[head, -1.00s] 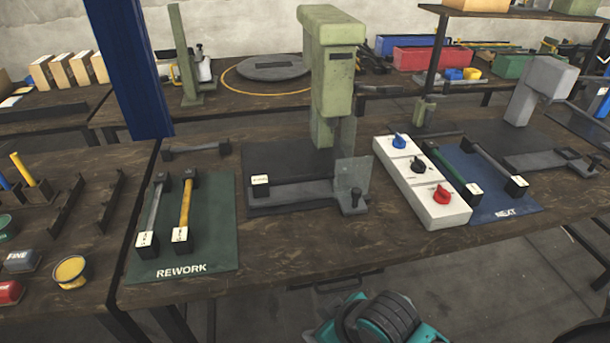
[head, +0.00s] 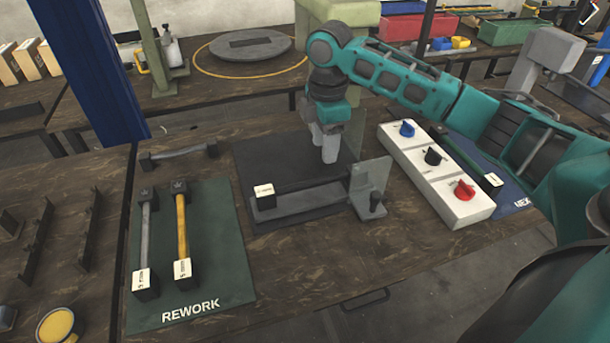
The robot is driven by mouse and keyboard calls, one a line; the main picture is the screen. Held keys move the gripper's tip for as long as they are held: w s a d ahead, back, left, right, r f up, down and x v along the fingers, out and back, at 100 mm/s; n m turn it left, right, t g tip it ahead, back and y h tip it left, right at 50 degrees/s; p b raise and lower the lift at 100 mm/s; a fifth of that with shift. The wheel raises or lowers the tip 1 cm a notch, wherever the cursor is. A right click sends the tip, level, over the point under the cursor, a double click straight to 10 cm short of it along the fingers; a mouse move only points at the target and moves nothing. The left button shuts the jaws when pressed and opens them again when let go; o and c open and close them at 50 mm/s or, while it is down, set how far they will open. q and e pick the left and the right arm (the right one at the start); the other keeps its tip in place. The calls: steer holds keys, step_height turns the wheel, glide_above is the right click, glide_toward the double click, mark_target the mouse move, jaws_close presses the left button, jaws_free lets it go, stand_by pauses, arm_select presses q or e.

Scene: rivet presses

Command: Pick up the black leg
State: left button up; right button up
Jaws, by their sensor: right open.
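A black leg (head: 306,184) lies across the bed of the press, with a white-labelled block (head: 264,196) at its left end. My left gripper is not in view.
A green REWORK mat (head: 215,240) holds a grey leg (head: 145,235) and a yellow leg (head: 181,225). A dark grey bar (head: 178,153) lies behind it. A white control box (head: 437,175) with three knobs stands right of the press, beside a green leg (head: 462,155) on the blue mat (head: 515,200).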

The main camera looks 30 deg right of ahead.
steer(key=d+r, duration=0.1)
glide_above(322, 178)
steer(key=f, duration=0.4)
steer(key=d+f, duration=0.1)
steer(key=f, duration=0.1)
steer(key=shift+s+f+b, duration=0.1)
steer(key=shift+f+b, duration=0.25)
steer(key=shift+f, duration=0.05)
steer(key=f, duration=0.2)
steer(key=a+f, duration=0.1)
steer(key=f, duration=0.1)
steer(key=shift+f, duration=0.65)
steer(key=shift+c, duration=0.5)
jaws_close()
